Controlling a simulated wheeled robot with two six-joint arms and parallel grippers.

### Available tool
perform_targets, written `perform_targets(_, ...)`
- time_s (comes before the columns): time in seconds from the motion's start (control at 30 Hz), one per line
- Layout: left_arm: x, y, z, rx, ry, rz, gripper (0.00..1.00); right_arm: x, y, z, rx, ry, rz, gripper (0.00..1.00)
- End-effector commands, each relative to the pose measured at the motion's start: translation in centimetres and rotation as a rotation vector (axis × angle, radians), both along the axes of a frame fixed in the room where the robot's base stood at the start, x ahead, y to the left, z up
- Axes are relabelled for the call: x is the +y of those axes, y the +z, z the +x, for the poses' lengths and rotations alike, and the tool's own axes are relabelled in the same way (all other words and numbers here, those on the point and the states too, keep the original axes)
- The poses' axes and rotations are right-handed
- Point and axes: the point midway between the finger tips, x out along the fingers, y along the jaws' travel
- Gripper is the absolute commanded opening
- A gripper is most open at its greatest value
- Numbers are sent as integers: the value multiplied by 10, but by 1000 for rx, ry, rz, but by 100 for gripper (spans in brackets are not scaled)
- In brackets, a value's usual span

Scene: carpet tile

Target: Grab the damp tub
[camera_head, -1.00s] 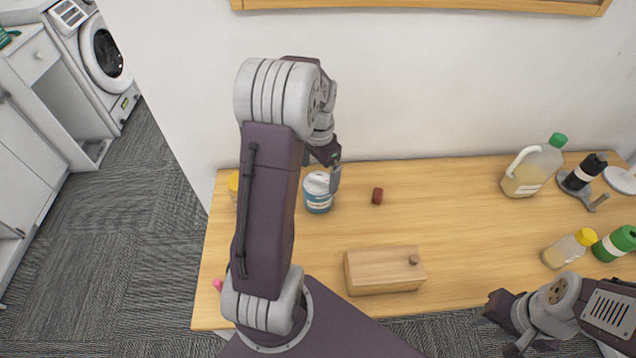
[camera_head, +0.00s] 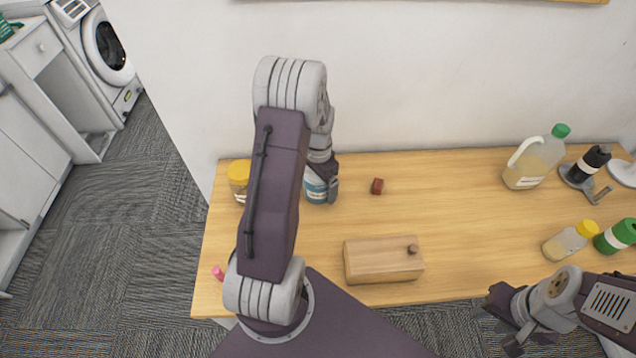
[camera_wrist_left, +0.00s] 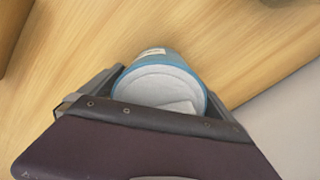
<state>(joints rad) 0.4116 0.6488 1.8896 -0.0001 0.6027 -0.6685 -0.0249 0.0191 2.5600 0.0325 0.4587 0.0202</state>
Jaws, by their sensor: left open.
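A blue tub with a white lid (camera_head: 315,190) stands on the wooden table near the wall, partly hidden behind my left arm and gripper. My left gripper (camera_head: 328,182) is lowered over it. In the left wrist view the tub (camera_wrist_left: 162,82) lies between the two open fingers, one on each side. I cannot tell whether either finger touches it. The lid's near part is hidden by the gripper body. My right gripper (camera_head: 502,320) is open and empty at the table's front right.
A yellow-lidded jar (camera_head: 239,178) stands left of the tub. A small red-brown block (camera_head: 377,186) lies to its right, and a wooden box (camera_head: 383,261) in front. Bottles, including a green-capped jug (camera_head: 533,163), stand at the right. The table's middle right is clear.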

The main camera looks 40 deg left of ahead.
Motion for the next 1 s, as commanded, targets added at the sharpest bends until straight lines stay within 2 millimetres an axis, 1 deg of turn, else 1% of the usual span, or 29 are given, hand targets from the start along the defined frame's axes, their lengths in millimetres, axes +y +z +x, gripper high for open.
perform_targets(0.1, 0, 1, 0, 0, 0, 0, 100, 0, 0, 0, 0, 0, 0, 36)
perform_targets(0.17, 0, 1, 0, 0, 0, 0, 83, 0, 0, 0, 0, 0, 0, 36)
perform_targets(0.2, 0, 1, 0, 0, 0, 0, 72, 0, 0, 0, 0, 0, 0, 36)
perform_targets(0.27, 0, 1, 0, 0, 0, 0, 56, 0, 0, 0, 0, 0, 0, 36)
perform_targets(0.3, 0, 1, 0, 0, 0, 0, 44, 0, 0, 0, 0, 0, 0, 36)
perform_targets(0.37, 0, 1, 0, 0, 0, 0, 29, 0, 0, 0, 0, 0, 0, 36)
perform_targets(0.57, 0, 1, 0, 0, 0, 0, 29, 0, 0, 0, 0, 0, 0, 36)
perform_targets(0.67, 0, 5, 0, -1, 0, 1, 29, 0, 1, 0, 0, 0, 0, 36)
perform_targets(0.77, 0, 16, 1, -2, 0, 1, 29, 0, 2, 0, 0, 0, 0, 36)
perform_targets(0.87, 1, 34, 1, -5, 0, 2, 29, 0, 4, 0, 0, 0, 0, 36)
perform_targets(0.9, 1, 43, 1, -5, 0, 2, 29, 0, 4, 0, 0, 0, 0, 36)
perform_targets(0.93, -3, 47, 5, -6, -4, 2, 29, 0, 4, 0, 0, 0, 0, 36)
perform_targets(1.0, -18, 55, 15, -4, -7, 1, 29, 0, 5, 0, 0, 0, 0, 36)
